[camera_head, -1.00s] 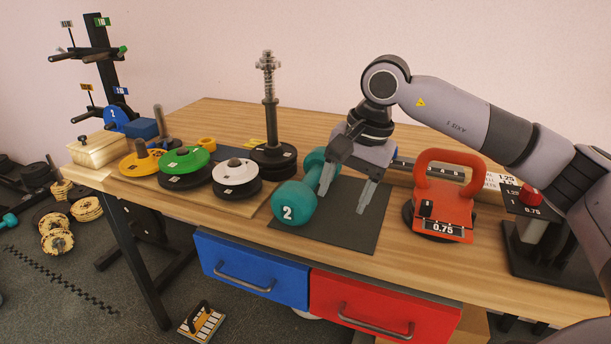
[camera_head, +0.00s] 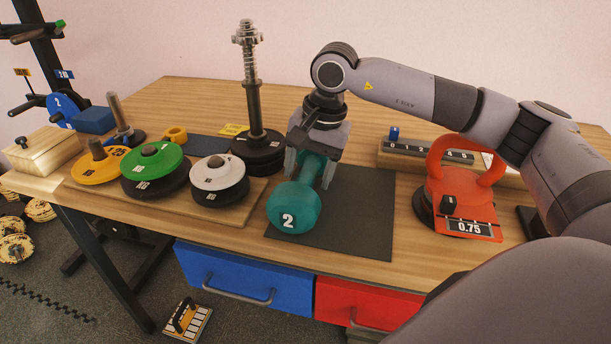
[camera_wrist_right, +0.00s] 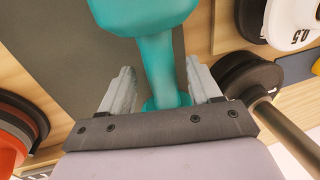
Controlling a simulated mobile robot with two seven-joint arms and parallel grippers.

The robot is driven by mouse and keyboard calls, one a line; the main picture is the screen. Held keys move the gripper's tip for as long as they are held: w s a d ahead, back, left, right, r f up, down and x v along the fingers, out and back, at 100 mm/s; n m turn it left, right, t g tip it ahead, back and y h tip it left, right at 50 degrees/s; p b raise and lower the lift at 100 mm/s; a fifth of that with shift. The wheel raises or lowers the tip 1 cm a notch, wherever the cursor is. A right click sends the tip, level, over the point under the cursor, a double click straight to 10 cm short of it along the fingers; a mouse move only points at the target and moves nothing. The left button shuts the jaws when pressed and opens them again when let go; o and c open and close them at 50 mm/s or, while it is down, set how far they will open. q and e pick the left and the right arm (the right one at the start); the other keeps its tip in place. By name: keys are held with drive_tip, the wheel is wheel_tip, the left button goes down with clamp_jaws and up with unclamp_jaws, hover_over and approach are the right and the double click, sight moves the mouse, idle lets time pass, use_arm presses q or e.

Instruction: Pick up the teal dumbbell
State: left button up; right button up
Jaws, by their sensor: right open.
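The teal dumbbell (camera_head: 294,205) lies on a dark mat (camera_head: 352,215) on the wooden table, its near head marked 2. My right gripper (camera_head: 309,172) is open above it, with one finger on each side of its handle. In the right wrist view the dumbbell's handle (camera_wrist_right: 158,65) runs between the two open fingers of the gripper (camera_wrist_right: 158,88), with gaps on both sides. The far head is mostly hidden by the gripper. My left gripper is not in view.
Green (camera_head: 152,165), yellow (camera_head: 98,168) and white (camera_head: 218,175) plates sit on a board to the left. A post with black plates (camera_head: 258,150) stands just left of the gripper. An orange kettlebell-like object (camera_head: 466,195) stands to the right. The mat's right side is clear.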

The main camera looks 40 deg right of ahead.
drive_tip(key=shift+w+a+f, duration=0.1)
drive_tip(key=shift+f, duration=0.5)
drive_tip(key=shift+w+a+f, duration=0.1)
drive_tip(key=shift+f, duration=0.45)
clamp_jaws()
drive_tip(key=shift+d, duration=0.1)
idle(0.4)
drive_tip(key=shift+w+r, duration=0.2)
drive_tip(key=shift+r, duration=0.1)
